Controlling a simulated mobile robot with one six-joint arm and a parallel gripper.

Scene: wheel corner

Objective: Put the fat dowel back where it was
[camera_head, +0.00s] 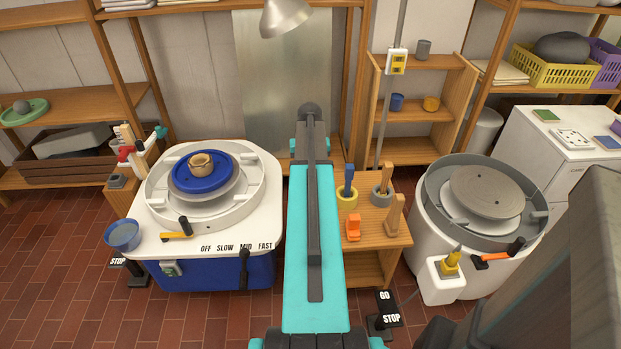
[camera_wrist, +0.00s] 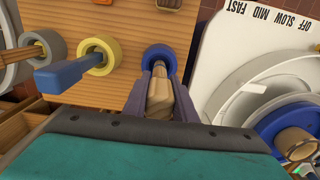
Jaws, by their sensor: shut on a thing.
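My gripper (camera_wrist: 163,82) is shut on a thick tan wooden dowel (camera_wrist: 159,98) in the wrist view. The dowel's far end overlaps a blue ring-shaped holder (camera_wrist: 158,55) on the wooden stand (camera_wrist: 125,68). I cannot tell whether that end is inside the holder or just above it. Beside it, a yellow holder (camera_wrist: 112,50) holds a blue-handled tool (camera_wrist: 70,76), and a grey holder (camera_wrist: 55,40) holds a wooden piece. In the head view, my arm hides the gripper, the dowel and the blue holder; the yellow holder (camera_head: 347,200) shows on the stand (camera_head: 385,241).
A pottery wheel (camera_head: 160,238) with a small tan pot (camera_head: 201,165) stands left of the stand. Another wheel (camera_head: 440,262) stands to its right. An orange item (camera_head: 353,228) and a wooden block (camera_head: 395,215) occupy the stand's front. Brick floor (camera_head: 60,260) is clear at the left.

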